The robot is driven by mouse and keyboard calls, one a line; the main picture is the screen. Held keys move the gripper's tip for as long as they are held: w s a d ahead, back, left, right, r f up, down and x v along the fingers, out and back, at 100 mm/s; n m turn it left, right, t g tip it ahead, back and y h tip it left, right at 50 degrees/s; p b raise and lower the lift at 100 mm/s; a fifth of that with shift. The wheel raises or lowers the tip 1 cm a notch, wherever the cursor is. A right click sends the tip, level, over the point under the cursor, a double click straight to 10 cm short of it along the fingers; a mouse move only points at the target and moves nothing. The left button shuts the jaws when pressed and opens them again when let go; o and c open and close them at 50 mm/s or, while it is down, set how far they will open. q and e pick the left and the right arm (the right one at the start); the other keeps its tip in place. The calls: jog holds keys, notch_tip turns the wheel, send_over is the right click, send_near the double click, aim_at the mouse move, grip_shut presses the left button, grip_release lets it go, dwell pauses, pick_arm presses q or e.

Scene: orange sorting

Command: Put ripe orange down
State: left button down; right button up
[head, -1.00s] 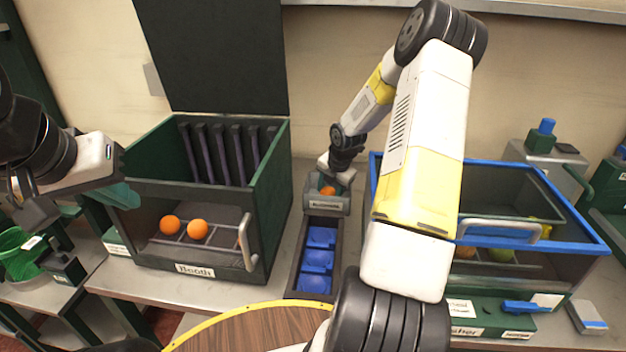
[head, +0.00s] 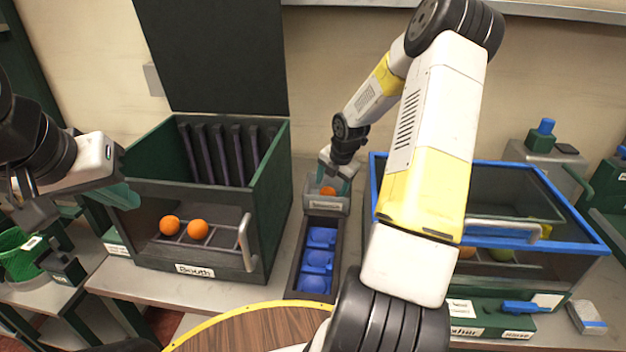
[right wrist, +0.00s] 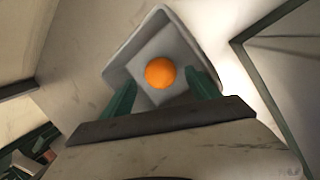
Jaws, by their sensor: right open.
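A ripe orange (right wrist: 160,73) lies in a small grey tray (right wrist: 191,49) in the right wrist view. In the head view the same orange (head: 327,191) shows in the tray (head: 338,207) at the back of the narrow centre unit. My right gripper (right wrist: 163,92) is open, its two green fingers apart on either side of the orange's near edge, not closed on it. In the head view my right gripper (head: 334,176) is just above the tray. My left gripper (head: 122,196) is at the left by the booth; its jaw opening is hard to make out.
The booth (head: 270,200) holds two oranges (head: 169,225) on a rack behind its front handle. Blue cups (head: 318,261) sit in the centre channel. A blue-rimmed bin (head: 585,232) holding fruit stands right. A round wooden top (head: 250,328) is in front.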

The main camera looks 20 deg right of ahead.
jog(key=s+a+r+m+h, duration=0.1)
jog(key=s+a+r+m, duration=0.2)
jog(key=r, duration=0.5)
jog(key=s+a+r+m, duration=0.15)
jog(key=s+r, duration=0.25)
jog(key=r, duration=0.4)
jog(key=s+a+r+m+y, duration=0.1)
jog(key=s+a+r+m, duration=0.2)
jog(key=s+m, duration=0.3)
jog(key=s+a+r+m+t, duration=0.1)
jog(key=s+a+r+m, duration=0.3)
jog(key=s+m, duration=0.3)
jog(key=s+a+r+m+t+y, duration=0.1)
jog(key=s+a+r+m, duration=0.3)
jog(key=s+m, duration=0.3)
jog(key=shift+s+a+y, duration=0.3)
jog(key=shift+s, duration=0.7)
